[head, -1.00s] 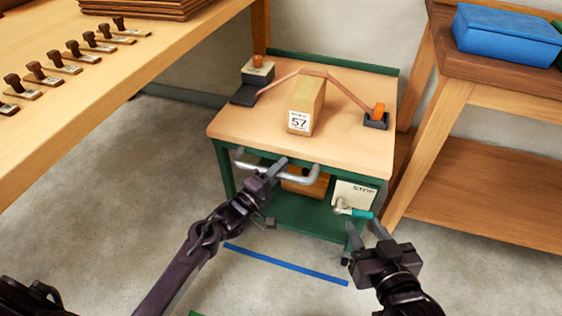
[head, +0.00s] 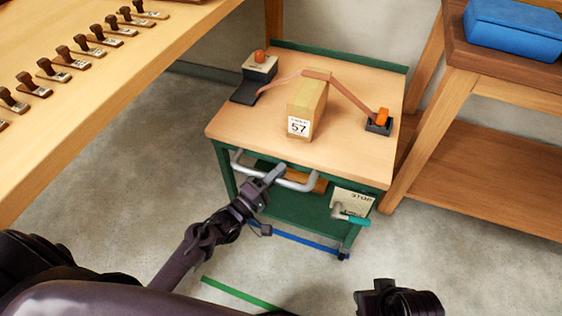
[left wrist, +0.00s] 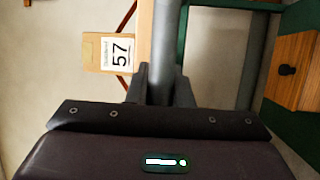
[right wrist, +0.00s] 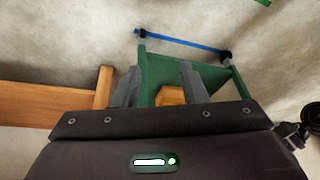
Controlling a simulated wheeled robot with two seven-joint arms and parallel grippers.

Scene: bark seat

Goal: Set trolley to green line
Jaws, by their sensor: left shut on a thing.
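The trolley has a wooden top (head: 240,125), a green frame and a silver handle bar (head: 297,184) on its near side. My left gripper (head: 270,176) is shut on this bar, which also shows between its fingers in the left wrist view (left wrist: 167,50). The green line (head: 240,294) lies on the floor on the near side of the trolley, partly behind my arm. A blue line (head: 300,241) runs at the trolley's near wheels. My right gripper (right wrist: 160,80) is open and empty; its fingertips are hidden in the head view. A teal-gripped lever (head: 357,220) sits below a STOP card (head: 352,200).
A long bench (head: 130,80) stands left, and a wooden shelf unit (head: 470,150) stands close on the right. Floor nearer me is clear.

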